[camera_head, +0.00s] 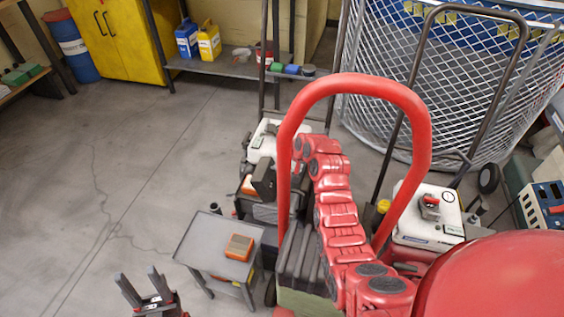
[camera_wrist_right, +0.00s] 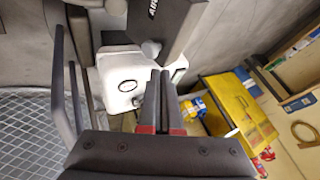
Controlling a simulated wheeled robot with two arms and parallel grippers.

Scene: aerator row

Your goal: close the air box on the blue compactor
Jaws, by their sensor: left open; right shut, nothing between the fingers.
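A machine with a white tank (camera_head: 265,142) and dark lower parts stands left of centre in the head view. A dark upright piece (camera_head: 264,178), perhaps the air box cover, shows beside it; I cannot tell how far open it is. In the right wrist view, a dark box marked "AIR" (camera_wrist_right: 172,14) is at the top, near the white tank (camera_wrist_right: 122,84). My right gripper (camera_wrist_right: 160,78) is shut and empty, its tips close below the box in the picture; contact is unclear. My left gripper (camera_head: 140,277) is open and empty at lower left. No blue shows on this machine.
A second white-tanked machine (camera_head: 428,215) stands to the right, before a wire-mesh enclosure (camera_head: 445,85). A yellow cabinet (camera_head: 112,38) is at the back; the floor at left is clear.

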